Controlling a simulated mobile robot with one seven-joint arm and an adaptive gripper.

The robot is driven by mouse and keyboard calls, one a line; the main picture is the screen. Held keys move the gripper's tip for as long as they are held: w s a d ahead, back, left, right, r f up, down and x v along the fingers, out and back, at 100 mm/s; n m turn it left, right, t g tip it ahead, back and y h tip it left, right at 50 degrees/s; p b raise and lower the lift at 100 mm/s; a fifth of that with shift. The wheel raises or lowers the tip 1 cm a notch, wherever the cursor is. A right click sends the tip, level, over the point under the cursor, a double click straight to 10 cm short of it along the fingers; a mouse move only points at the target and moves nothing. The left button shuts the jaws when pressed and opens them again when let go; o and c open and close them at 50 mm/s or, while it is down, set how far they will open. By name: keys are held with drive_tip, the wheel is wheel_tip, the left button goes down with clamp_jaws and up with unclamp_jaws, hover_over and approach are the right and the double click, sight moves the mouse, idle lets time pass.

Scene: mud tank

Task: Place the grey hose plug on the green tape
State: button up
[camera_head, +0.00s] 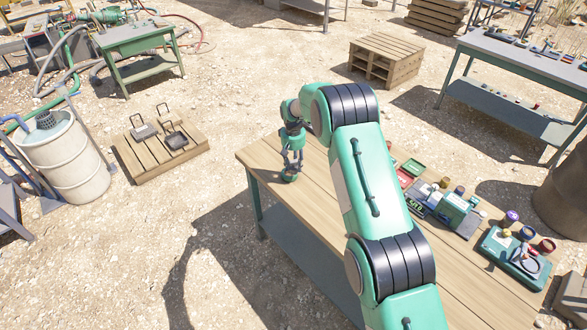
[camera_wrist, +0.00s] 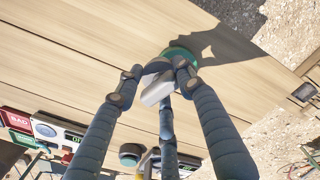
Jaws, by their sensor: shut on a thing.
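The grey hose plug (camera_wrist: 157,88) is a light grey piece between the fingertips of my gripper (camera_wrist: 160,76) in the wrist view. My gripper is shut on it. The green tape (camera_wrist: 181,52) lies on the wooden table right behind the fingertips, partly hidden by them. In the head view my gripper (camera_head: 291,160) points down over the green tape (camera_head: 289,177) near the table's left end. The plug is close above or at the tape; I cannot tell whether they touch. The plug cannot be made out in the head view.
The wooden table (camera_head: 281,194) is bare around the tape, with its edge close by. Trays, boxes and a green device (camera_head: 454,209) stand along its right side. A red box marked BAD (camera_wrist: 18,121) and a meter (camera_wrist: 55,131) show in the wrist view.

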sight(294, 168)
drive_tip(key=shift+w+a, duration=0.15)
drive_tip(key=shift+w, duration=0.3)
drive_tip(key=shift+f, duration=0.15)
drive_tip(key=shift+f, duration=1.65)
drive_tip(key=shift+f, duration=0.1)
drive_tip(key=o, duration=1.2)
drive_tip(key=shift+c, duration=0.2)
wheel_tip(294, 168, up, 12)
drive_tip(key=shift+s+a+r, duration=0.1)
